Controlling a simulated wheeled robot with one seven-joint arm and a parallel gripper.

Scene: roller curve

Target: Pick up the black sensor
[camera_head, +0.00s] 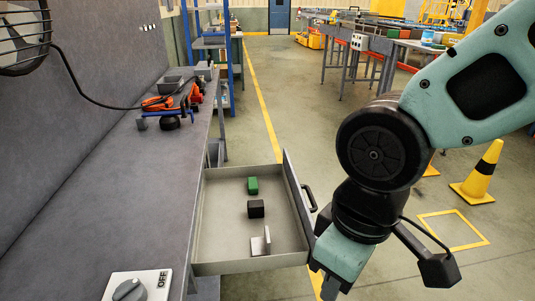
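A small black block (256,209), which looks like the black sensor, lies in the middle of an open grey drawer (215,255). It sits between a green block (252,186) behind it and a light grey angled piece (261,243) in front of it. My arm hangs down on the right, outside the drawer's front panel, and is apart from the black block. Only the top of my gripper (330,288) seems to show at the bottom edge. Its fingers are out of view, so I cannot tell whether it is open or shut.
The drawer's raised front panel (297,200) with a black handle (309,198) stands beside my arm. A grey workbench (90,215) with an OFF switch (135,287) and orange tools (165,102) is at left. A yellow-black cone (481,175) stands right. The floor aisle is clear.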

